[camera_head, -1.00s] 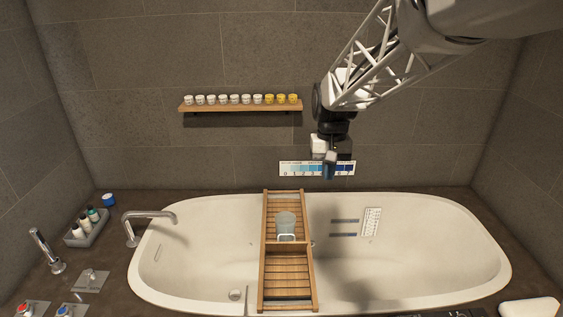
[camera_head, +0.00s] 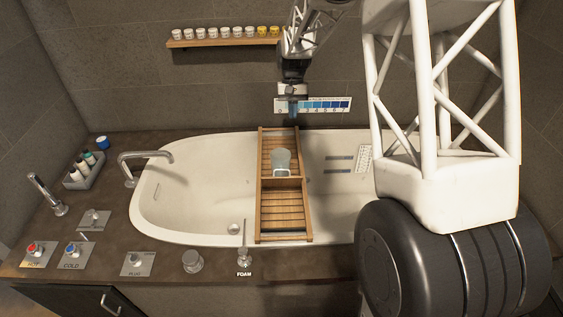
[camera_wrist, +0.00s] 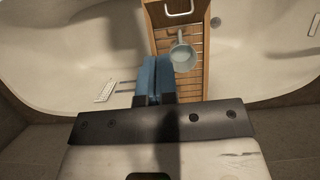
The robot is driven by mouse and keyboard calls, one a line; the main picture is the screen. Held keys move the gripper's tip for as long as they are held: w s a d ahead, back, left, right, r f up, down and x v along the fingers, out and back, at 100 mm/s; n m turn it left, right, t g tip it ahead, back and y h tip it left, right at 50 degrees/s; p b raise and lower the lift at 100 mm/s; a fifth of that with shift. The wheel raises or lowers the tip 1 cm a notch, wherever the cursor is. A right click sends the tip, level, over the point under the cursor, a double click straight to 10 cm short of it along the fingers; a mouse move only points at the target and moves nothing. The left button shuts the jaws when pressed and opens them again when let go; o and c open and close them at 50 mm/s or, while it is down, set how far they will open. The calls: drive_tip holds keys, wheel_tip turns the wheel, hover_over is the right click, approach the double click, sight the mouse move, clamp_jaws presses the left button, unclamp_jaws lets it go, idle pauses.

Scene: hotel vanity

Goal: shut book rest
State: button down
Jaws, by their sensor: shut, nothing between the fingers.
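A wooden slatted bath tray (camera_head: 263,185) lies across the tub. The book rest seems to be its near slatted panel (camera_head: 283,212); I cannot tell its exact angle. A pale metal loop (camera_wrist: 180,10) shows at the panel's edge near the cup in the wrist view. A grey cup (camera_head: 281,162) stands on the far half of the tray; it also shows in the wrist view (camera_wrist: 183,58). My gripper (camera_head: 293,112), with blue fingers, is shut and empty above the tray's far end, near the back wall. In the wrist view its fingers (camera_wrist: 154,75) overlap the tray's edge.
A faucet (camera_head: 145,160) stands at left. My large arm link blocks the right side.

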sight(281, 178)
drive_tip(key=w+a+f+g, duration=0.1)
drive_tip(key=w+a+f, duration=0.3)
drive_tip(key=w+f, duration=0.3)
wheel_tip(281, 178, down, 5)
drive_tip(key=shift+w+r+g, duration=0.15)
drive_tip(key=shift+r+g, duration=0.05)
drive_tip(key=shift+g, duration=0.1)
drive_tip(key=shift+f, duration=0.1)
drive_tip(key=x, duration=1)
drive_tip(key=shift+d, duration=0.1)
drive_tip(key=shift+s+f, duration=0.25)
drive_tip(key=shift+s, duration=0.7)
drive_tip(key=shift+s+f, duration=0.3)
drive_tip(key=shift+s, duration=0.65)
